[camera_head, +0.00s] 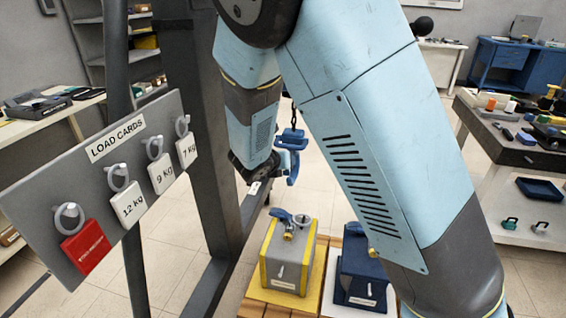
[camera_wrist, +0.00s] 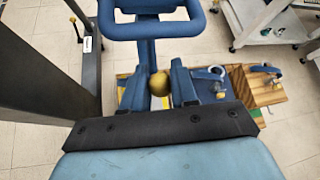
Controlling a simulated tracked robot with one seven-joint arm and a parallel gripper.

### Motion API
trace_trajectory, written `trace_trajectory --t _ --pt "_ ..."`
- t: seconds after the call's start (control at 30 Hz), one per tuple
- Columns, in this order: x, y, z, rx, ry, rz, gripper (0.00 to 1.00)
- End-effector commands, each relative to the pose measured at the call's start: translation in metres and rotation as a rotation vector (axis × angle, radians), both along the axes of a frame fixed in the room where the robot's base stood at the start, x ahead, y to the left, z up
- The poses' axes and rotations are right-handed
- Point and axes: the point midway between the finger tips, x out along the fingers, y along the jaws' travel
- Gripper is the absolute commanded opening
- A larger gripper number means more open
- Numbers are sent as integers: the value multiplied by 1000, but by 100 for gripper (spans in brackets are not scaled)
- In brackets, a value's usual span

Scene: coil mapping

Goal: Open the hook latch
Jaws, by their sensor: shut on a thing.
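The blue hook (camera_head: 291,140) hangs from a chain in the middle of the head view, behind my arm. In the wrist view its blue metal body (camera_wrist: 150,28) spans the top, with a stem running down toward my fingers. A yellow round knob (camera_wrist: 158,84), seemingly the latch's handle, sits between my two dark blue fingers. My gripper (camera_wrist: 159,92) is shut on this knob. In the head view my gripper end (camera_head: 268,165) is beside the hook on its left, partly hidden. Whether the latch is open or shut I cannot tell.
A grey and yellow weight (camera_head: 285,262) and a dark blue weight (camera_head: 362,270) stand on pallets below the hook. A load card board (camera_head: 100,180) with ringed cards is at left, near a dark post (camera_head: 205,150). A cluttered table (camera_head: 515,145) stands at right.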

Motion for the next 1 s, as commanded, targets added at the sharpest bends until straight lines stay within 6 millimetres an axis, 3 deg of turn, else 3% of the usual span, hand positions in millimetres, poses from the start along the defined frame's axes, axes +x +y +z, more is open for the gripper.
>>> trace_trajectory --t 0.87,0.9,1.0 --pt "5 -4 4 -2 -9 -8 0" --pt "5 -4 4 -1 -10 -8 30" --pt "4 -4 3 -1 -8 -7 39"
